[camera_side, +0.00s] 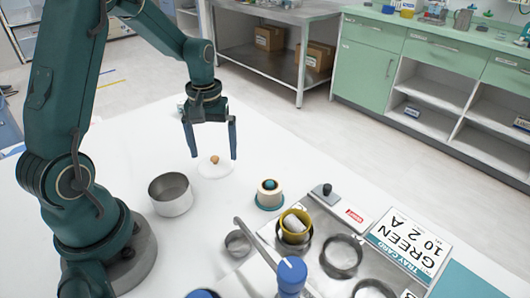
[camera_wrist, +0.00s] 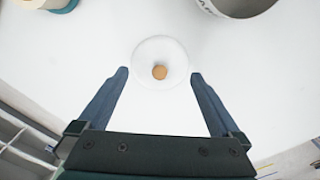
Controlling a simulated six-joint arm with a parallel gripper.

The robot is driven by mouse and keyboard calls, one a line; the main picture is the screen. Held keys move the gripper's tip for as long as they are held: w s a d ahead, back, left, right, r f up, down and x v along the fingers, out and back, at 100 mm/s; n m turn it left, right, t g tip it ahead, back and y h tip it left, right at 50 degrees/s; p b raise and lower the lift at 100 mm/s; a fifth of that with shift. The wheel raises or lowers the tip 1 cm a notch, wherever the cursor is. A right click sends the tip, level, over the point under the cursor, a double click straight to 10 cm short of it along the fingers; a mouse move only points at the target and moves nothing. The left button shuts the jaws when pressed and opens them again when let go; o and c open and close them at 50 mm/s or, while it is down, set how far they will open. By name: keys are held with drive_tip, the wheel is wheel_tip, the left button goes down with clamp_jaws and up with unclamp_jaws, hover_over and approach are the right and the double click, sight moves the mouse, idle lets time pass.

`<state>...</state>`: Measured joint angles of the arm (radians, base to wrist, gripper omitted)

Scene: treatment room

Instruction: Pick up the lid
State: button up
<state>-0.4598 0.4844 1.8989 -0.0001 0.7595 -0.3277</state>
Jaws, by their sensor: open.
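The lid (camera_side: 213,169) is a pale, nearly clear disc with a round brown knob, lying on the white table. In the wrist view the lid (camera_wrist: 161,60) shows just beyond the fingertips, its knob roughly centred between them. My gripper (camera_side: 212,155) is open and empty, pointing down with its fingers spread on both sides of the knob. In the wrist view my gripper (camera_wrist: 160,74) shows both dark fingers apart with nothing between them but the lid's near part. I cannot tell the exact height of the fingertips above the table.
A grey metal pot (camera_side: 171,194) stands left of the lid. A cream and teal container (camera_side: 268,194) stands to the right. A yellow cup (camera_side: 295,226) sits in a ring of the metal tray, near a blue-topped item (camera_side: 291,272) and a sign (camera_side: 409,240). The table around the lid is clear.

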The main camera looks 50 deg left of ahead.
sight(215, 162)
drive_tip(key=shift+f, duration=1.25)
drive_tip(key=c, duration=1.1)
